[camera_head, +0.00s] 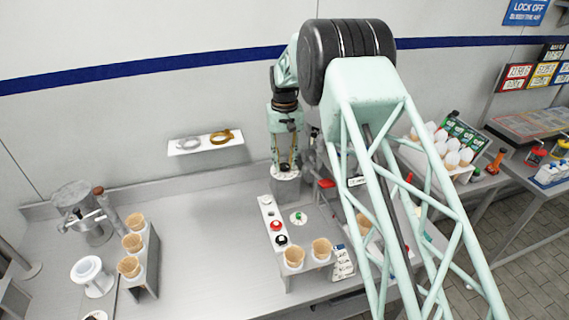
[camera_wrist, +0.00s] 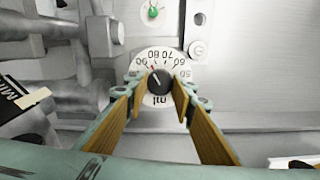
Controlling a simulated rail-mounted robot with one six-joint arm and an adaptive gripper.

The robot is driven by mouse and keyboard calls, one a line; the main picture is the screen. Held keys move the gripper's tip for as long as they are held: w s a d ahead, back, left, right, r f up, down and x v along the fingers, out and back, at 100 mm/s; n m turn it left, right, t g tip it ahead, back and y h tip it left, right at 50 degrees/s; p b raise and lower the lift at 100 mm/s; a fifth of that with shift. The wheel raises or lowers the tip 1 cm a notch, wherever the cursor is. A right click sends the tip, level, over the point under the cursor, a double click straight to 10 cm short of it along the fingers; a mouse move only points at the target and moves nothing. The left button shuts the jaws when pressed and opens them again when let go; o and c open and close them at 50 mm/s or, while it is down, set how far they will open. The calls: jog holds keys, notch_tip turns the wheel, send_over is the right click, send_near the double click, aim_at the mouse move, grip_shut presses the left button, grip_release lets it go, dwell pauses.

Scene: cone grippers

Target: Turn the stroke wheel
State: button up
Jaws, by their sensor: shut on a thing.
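The stroke wheel shows in the wrist view as a white dial (camera_wrist: 158,98) marked "ml", with numbers from 50 to 90. At its centre is a black knob (camera_wrist: 158,81) with a white pointer line tilted to the upper left. A small red mark sits near the 80 and 90. My gripper (camera_wrist: 160,84) has its two fingertips on either side of the knob, shut on it. In the head view my gripper (camera_head: 285,163) points down over the pale dial (camera_head: 286,174) at the back of the bench, which partly hides behind the fingers.
A panel with red and black buttons (camera_head: 278,227) and a green knob (camera_head: 298,217) stands just in front. Cones in holders (camera_head: 293,257) are at the front and left. Bench space between the cone holders is clear.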

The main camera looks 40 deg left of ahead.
aim_at(285, 165)
jog(key=n, duration=0.4)
jog(key=shift+n, duration=2.4)
jog(key=o, duration=0.8)
jog(key=shift+o, duration=0.2)
jog(key=shift+r, duration=0.1)
notch_tip(285, 165, up, 12)
